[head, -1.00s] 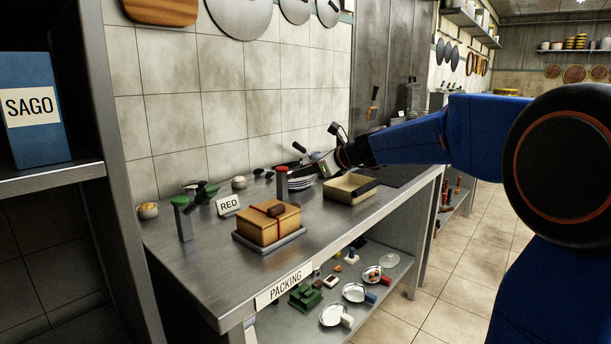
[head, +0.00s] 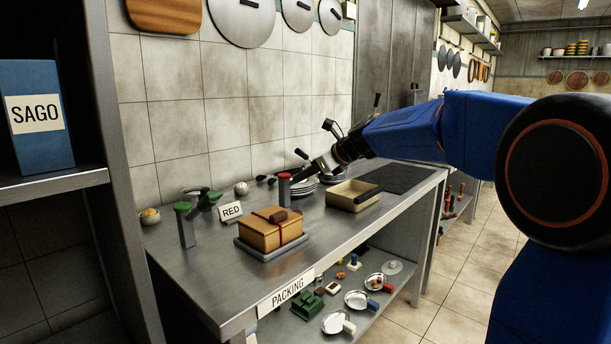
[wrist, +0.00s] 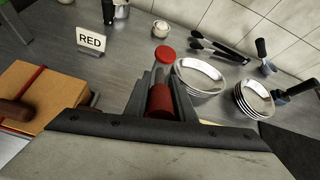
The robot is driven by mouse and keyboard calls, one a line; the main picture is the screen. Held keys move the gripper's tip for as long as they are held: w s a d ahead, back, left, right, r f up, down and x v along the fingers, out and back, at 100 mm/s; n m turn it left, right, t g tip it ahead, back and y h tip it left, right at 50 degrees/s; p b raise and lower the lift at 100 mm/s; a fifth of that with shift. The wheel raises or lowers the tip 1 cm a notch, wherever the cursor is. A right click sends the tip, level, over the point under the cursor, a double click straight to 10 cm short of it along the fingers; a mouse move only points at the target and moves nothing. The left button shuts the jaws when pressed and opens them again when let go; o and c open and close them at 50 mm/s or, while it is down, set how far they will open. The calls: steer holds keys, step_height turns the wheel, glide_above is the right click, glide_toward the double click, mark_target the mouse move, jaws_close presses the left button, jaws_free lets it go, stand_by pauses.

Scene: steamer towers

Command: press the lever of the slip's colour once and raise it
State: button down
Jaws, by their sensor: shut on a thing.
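The slip card (head: 231,211) stands on the counter and reads RED; it also shows in the wrist view (wrist: 91,41). The red-capped lever post (head: 284,187) stands right of the card, its round cap (wrist: 165,53) ahead of my jaws in the wrist view. My gripper (head: 306,175) is beside this post. In the wrist view my gripper (wrist: 161,92) is shut on a red cylindrical grip (wrist: 160,102), apparently the red lever's handle. The lever's height is hard to tell.
A tan box with a red band (head: 270,233) sits on a grey tray in front of the card. Stacked plates (wrist: 200,75), tongs (wrist: 220,48) and an open tan tin (head: 352,196) are near my gripper. The front left counter is clear.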

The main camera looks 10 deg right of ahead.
steer(key=c, duration=1.5)
jaws_free()
steer(key=shift+r, duration=0.1)
steer(key=v, duration=1.7)
steer(key=shift+s+d+r, duration=0.1)
steer(key=s+f+n+g+h, duration=0.1)
steer(key=s+f+n+h, duration=0.1)
steer(key=s+f+n, duration=0.6)
steer(key=s+d+f+n+g+h, duration=0.1)
steer(key=s+f+n+g+h, duration=0.1)
steer(key=s+f+n, duration=0.7)
steer(key=s+f+n+g+h, duration=0.1)
steer(key=s+f+n+h, duration=0.1)
steer(key=s+f+n, duration=0.7)
steer(key=shift+s+d+f+h, duration=0.15)
steer(key=shift+s+f, duration=0.8)
steer(key=shift+s, duration=0.7)
steer(key=shift+s+a+f+h, duration=0.1)
steer(key=shift+s+f, duration=0.85)
steer(key=shift+s, duration=0.7)
steer(key=shift+s+d+f+h, duration=0.15)
steer(key=shift+s+f, duration=0.8)
steer(key=shift+s, duration=0.7)
